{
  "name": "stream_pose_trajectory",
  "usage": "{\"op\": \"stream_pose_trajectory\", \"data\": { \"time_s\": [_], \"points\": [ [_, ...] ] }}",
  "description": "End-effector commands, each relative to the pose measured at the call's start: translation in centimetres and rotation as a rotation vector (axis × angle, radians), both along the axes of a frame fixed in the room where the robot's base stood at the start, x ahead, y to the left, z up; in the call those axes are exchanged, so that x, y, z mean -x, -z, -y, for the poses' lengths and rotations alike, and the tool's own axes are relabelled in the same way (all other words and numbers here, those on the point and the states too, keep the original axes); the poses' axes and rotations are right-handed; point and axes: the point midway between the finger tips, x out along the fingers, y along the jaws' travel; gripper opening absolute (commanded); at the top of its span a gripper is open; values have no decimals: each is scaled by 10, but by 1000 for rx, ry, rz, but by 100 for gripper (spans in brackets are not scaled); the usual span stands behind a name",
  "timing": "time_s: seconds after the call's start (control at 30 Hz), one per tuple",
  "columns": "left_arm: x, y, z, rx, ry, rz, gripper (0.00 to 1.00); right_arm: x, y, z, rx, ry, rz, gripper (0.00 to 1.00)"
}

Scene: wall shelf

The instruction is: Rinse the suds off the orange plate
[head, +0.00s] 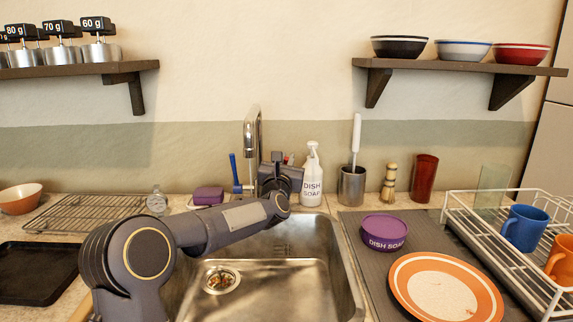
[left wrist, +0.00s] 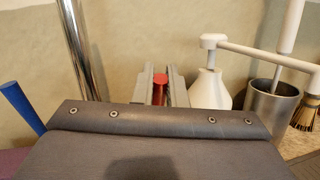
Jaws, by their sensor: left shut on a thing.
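The orange plate (head: 445,290), with a pale centre and a white ring, lies on the dark mat right of the sink. I cannot tell suds from its pale centre. The steel sink (head: 290,275) has a drain on its left. The chrome faucet (head: 252,140) stands behind it and shows at the left in the left wrist view (left wrist: 84,50). My left gripper (head: 288,158) is behind the sink, just right of the faucet. It is shut on a small red piece (left wrist: 160,88), perhaps a tap handle; the gripper hides most of it. My right gripper is not in view.
A dish soap bottle (head: 312,178) stands close right of my left gripper, beside a steel cup (head: 351,186) with a white-handled brush. A purple tub (head: 384,232) sits behind the plate. A white dish rack (head: 470,225) holds mugs at the right. My left arm crosses the sink.

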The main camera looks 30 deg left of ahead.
Motion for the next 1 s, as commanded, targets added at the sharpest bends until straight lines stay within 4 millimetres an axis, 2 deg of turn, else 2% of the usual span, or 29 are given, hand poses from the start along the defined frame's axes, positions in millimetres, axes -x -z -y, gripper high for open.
{"op": "stream_pose_trajectory", "data": {
  "time_s": [0.03, 0.07, 0.1, 0.2, 0.53, 0.8, 1.0],
  "points": [
    [0, -1, 0, -1, 0, 2, 0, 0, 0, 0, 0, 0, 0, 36],
    [0, -1, 0, -1, 0, 2, 14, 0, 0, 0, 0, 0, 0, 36],
    [0, -1, 0, -1, 0, 2, 19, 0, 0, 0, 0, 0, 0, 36],
    [0, -1, 0, 0, 0, 1, 29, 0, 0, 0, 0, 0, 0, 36],
    [6, 2, 2, 0, 0, 0, 29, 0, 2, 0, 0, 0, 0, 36],
    [47, 11, 17, 0, 0, 1, 29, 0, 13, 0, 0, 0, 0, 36],
    [68, 14, 25, -1, 0, 1, 29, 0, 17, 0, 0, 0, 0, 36]
  ]
}}
